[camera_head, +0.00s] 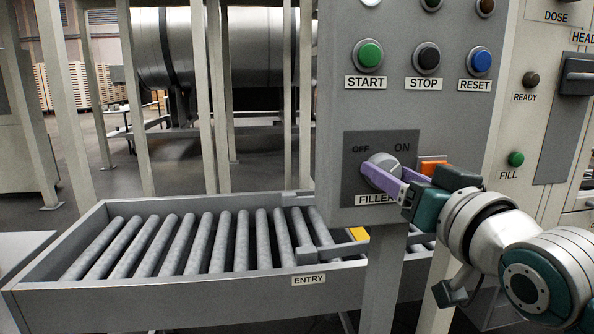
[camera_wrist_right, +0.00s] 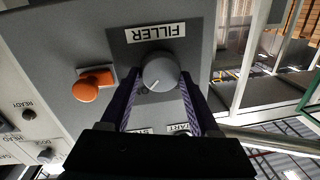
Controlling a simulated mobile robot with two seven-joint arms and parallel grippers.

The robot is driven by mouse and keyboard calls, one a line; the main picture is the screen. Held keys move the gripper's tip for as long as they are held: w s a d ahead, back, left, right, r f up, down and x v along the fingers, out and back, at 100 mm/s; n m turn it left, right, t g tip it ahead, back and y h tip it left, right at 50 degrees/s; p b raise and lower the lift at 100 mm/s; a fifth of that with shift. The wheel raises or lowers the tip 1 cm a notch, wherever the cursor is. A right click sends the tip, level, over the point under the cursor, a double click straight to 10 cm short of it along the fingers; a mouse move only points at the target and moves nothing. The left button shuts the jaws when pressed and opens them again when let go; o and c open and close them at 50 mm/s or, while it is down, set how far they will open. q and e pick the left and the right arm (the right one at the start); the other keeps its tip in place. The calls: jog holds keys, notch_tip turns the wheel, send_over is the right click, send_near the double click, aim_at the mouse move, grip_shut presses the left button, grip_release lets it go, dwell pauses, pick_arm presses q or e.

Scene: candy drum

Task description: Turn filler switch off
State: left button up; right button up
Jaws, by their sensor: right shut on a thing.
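The filler switch (camera_head: 378,164) is a round grey knob on a dark plate, with OFF printed at its upper left, ON at its upper right and a FILLER label (camera_head: 371,199) below. My right gripper (camera_head: 391,170) has its purple fingers closed on the knob's sides. In the right wrist view the knob (camera_wrist_right: 161,72) sits between the two fingers (camera_wrist_right: 158,84), seen upside down. A small light mark on the knob points to the lower left there, which is the ON side. My left gripper is not in view.
START (camera_head: 370,54), STOP (camera_head: 427,57) and RESET (camera_head: 479,62) buttons sit above the switch. An orange knob (camera_wrist_right: 86,92) is close beside it. The roller conveyor (camera_head: 150,287) is at the lower left; more panels stand at right.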

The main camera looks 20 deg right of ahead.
jog(key=shift+c, duration=1.1)
jog(key=shift+r, duration=0.1)
jog(key=n+p, duration=0.2)
jog(key=shift+r+n, duration=0.15)
jog(key=shift+n, duration=0.25)
jog(key=shift+a+n+p, duration=0.1)
jog(key=shift+n+p, duration=1)
jog(key=shift+n, duration=0.1)
jog(key=n, duration=0.4)
jog(key=n+p, duration=0.1)
jog(key=n, duration=0.2)
jog(key=n+g+h+p, duration=0.1)
jog(key=n, duration=0.3)
jog(key=shift+w+a+f+n, duration=0.1)
jog(key=shift+a+f+n, duration=0.15)
jog(key=shift+n, duration=0.05)
jog(key=shift+h, duration=0.3)
